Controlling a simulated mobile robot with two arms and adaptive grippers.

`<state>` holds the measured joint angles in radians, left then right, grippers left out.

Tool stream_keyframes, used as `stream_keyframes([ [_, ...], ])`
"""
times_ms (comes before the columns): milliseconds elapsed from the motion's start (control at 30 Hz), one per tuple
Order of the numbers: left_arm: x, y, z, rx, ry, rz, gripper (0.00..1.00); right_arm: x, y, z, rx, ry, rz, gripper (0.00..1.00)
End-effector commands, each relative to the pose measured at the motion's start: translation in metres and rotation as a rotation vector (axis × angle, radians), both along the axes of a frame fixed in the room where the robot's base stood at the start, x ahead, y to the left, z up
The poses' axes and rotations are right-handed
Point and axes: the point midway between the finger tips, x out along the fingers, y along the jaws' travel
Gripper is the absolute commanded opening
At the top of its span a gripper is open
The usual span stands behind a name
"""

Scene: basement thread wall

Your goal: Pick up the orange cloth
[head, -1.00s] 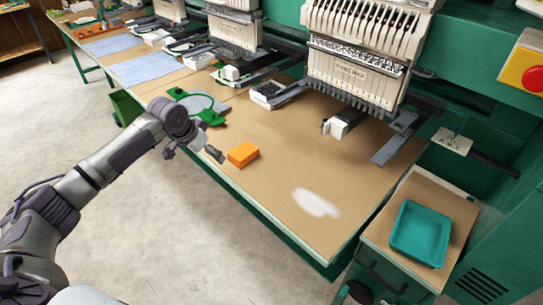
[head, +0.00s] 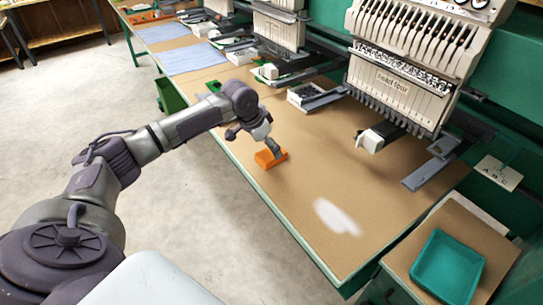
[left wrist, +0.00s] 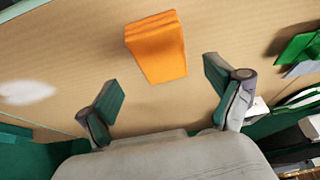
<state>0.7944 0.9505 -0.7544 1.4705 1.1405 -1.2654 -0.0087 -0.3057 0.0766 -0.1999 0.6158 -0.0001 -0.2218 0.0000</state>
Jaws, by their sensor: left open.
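The orange cloth (head: 265,159) is a folded block on the tan tabletop near its front edge. In the left wrist view the cloth (left wrist: 157,47) lies beyond the fingertips, roughly centred between them and apart from both. My left gripper (head: 271,147) is above the cloth in the head view, partly covering it. In the left wrist view my left gripper (left wrist: 162,85) is open and empty, with green finger pads. My right gripper is not in view.
A white patch (head: 336,217) lies on the table to the right. A teal tray (head: 447,268) sits on a side cabinet at lower right. Embroidery machine heads (head: 403,75) overhang the back of the table. Blue cloths (head: 188,60) lie farther off.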

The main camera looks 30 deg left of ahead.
Motion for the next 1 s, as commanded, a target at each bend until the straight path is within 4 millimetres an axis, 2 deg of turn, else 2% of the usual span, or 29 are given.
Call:
stream_keyframes([
  [200,0.014,-0.003,-0.031,-0.001,0.004,0.0,0.92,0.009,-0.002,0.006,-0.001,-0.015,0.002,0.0],
  [300,0.017,-0.003,-0.039,-0.001,0.001,0.001,0.92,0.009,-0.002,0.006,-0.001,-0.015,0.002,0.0],
  [567,0.018,-0.003,-0.041,0.0,0.001,0.0,0.92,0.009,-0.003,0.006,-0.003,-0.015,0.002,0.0],
  [900,0.018,-0.003,-0.041,0.0,0.001,0.0,0.37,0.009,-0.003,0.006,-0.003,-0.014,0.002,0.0],
  [933,0.018,-0.003,-0.041,0.0,0.001,0.0,0.33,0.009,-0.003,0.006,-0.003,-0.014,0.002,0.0],
  [1000,0.018,-0.003,-0.041,0.0,0.001,0.0,0.32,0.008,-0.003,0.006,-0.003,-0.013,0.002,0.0],
])
